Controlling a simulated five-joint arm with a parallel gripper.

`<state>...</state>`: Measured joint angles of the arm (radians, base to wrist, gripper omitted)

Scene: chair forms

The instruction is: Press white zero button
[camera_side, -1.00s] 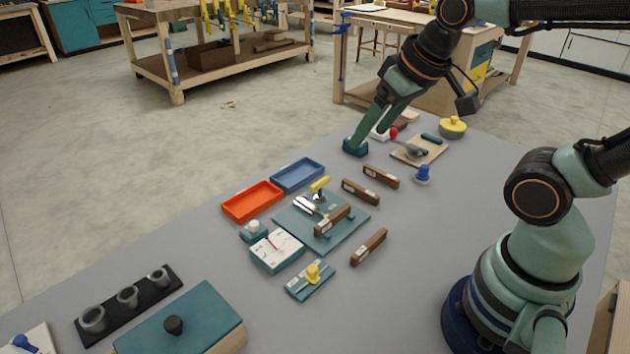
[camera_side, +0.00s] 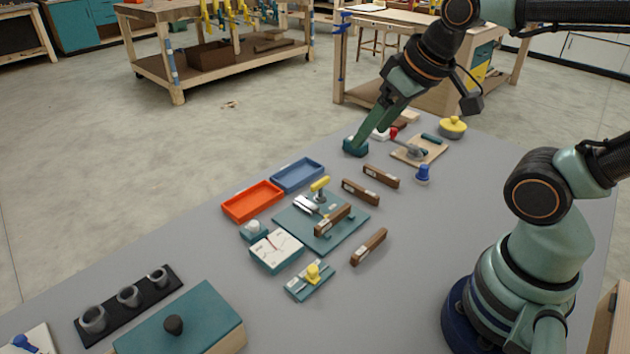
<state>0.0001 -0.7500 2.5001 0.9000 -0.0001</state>
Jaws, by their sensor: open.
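A small teal block with a white round button (camera_side: 254,227) on top sits on the grey table, left of centre, behind a white-faced dial gauge (camera_side: 276,250) with a red needle. My gripper (camera_side: 369,137) is at the far end of the table, well away from that button to the upper right. It points down and to the left with its fingers open. Its tips are at a teal block (camera_side: 355,147), partly covering its top; I cannot tell whether they touch it.
Between them lie a blue tray (camera_side: 298,175), an orange tray (camera_side: 253,201) and a teal board (camera_side: 345,232) with a yellow-handled clamp. Several brown bars lie nearby. A red-knobbed lever on a wooden board (camera_side: 419,150) stands right of my gripper.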

